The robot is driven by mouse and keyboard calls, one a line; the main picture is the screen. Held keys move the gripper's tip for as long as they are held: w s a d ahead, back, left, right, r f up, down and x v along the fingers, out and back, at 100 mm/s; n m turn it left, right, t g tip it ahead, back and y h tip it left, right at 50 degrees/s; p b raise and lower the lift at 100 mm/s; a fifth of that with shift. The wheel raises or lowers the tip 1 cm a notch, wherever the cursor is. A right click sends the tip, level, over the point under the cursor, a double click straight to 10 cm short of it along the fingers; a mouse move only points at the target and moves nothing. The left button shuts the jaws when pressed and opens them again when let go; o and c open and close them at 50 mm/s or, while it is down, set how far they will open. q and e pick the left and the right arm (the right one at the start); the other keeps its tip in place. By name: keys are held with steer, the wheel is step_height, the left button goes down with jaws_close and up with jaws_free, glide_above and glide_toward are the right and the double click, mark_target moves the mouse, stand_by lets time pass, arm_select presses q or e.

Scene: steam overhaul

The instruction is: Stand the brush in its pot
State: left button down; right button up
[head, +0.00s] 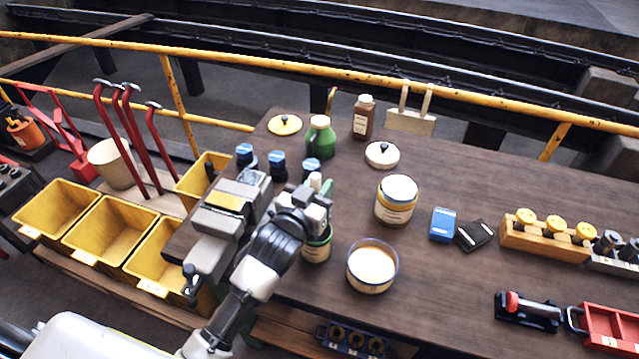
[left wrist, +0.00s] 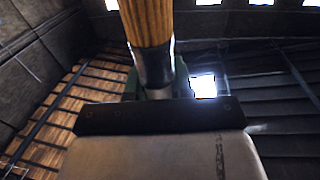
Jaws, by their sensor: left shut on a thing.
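My left gripper (head: 318,200) is shut on the brush, over the near left part of the bench. In the head view, a small pale and green part of the brush (head: 316,181) shows above the fingers. In the left wrist view, the brush (left wrist: 150,30) stands roughly upright, with a ribbed brown upper part and a dark, shiny collar. Green shows behind the collar. A green-rimmed pot (head: 317,251) with a pale label stands just below the gripper, partly covered by it. I cannot tell whether the brush's lower end is inside the pot. My right gripper is out of view.
A grey vise (head: 222,222) sits on the bench's left corner. Close right of the pot is an open tub (head: 372,268); a lidded jar (head: 396,203) stands behind it. Blue-capped bottles (head: 278,165) and a green jug (head: 320,140) stand behind the gripper.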

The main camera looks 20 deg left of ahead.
arm_select(q)
steer(key=shift+f+b, duration=1.2)
steer(key=shift+f, duration=0.95)
steer(key=c, duration=0.9)
jaws_free()
steer(key=s+a+b, duration=0.2)
steer(key=s, duration=0.8)
steer(key=shift+s+b, duration=0.3)
steer(key=shift+b, duration=0.05)
